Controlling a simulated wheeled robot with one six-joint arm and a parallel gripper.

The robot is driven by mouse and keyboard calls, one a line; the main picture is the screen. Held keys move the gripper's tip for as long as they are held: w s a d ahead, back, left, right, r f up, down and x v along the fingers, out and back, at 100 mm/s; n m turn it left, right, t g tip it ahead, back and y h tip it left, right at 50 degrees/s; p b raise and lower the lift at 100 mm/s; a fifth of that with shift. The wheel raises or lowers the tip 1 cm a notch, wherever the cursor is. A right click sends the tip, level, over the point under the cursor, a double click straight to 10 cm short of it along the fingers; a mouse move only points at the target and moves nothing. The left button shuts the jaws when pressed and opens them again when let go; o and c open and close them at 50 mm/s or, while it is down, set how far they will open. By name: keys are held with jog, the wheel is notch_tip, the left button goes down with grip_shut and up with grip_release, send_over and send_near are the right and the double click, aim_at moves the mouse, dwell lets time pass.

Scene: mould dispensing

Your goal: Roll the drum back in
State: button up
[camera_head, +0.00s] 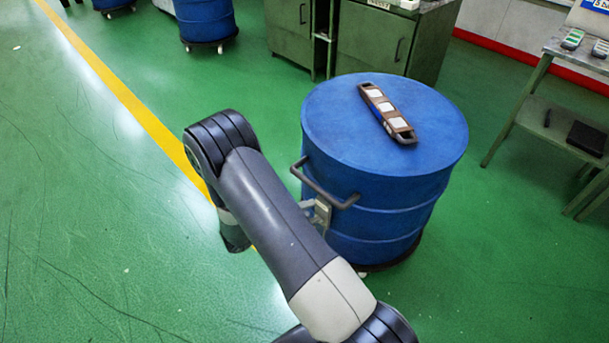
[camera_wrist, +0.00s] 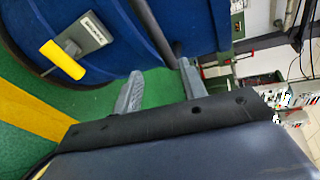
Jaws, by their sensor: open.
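The blue drum (camera_head: 345,130) stands upright on a low wheeled base on the green floor, right of my arm. A grey bar handle (camera_head: 325,190) sticks out from its side towards me. In the wrist view the drum (camera_wrist: 105,12) fills the top, with the dark handle (camera_wrist: 155,27) slanting down towards my gripper (camera_wrist: 160,70). My gripper's fingers are apart, close to the handle; I cannot tell whether the bar lies between them. A yellow-ended lever (camera_wrist: 62,60) with a small lettered plate shows low on the drum.
A long tool-like object (camera_head: 388,112) lies on the drum's lid. Green cabinets (camera_head: 370,40) stand behind it, and a workbench (camera_head: 545,80) is at the right. Another blue drum (camera_head: 205,18) stands at the back. A yellow floor line (camera_head: 130,100) runs left, with clear floor beyond.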

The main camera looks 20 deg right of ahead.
aim_at(315, 190)
jog(key=w+a+n+t, duration=0.2)
jog(key=w+n, duration=0.2)
jog(key=x, duration=1)
jog(key=shift+w+d, duration=0.1)
jog(key=shift+d, duration=0.3)
jog(key=shift+c, duration=0.2)
grip_shut()
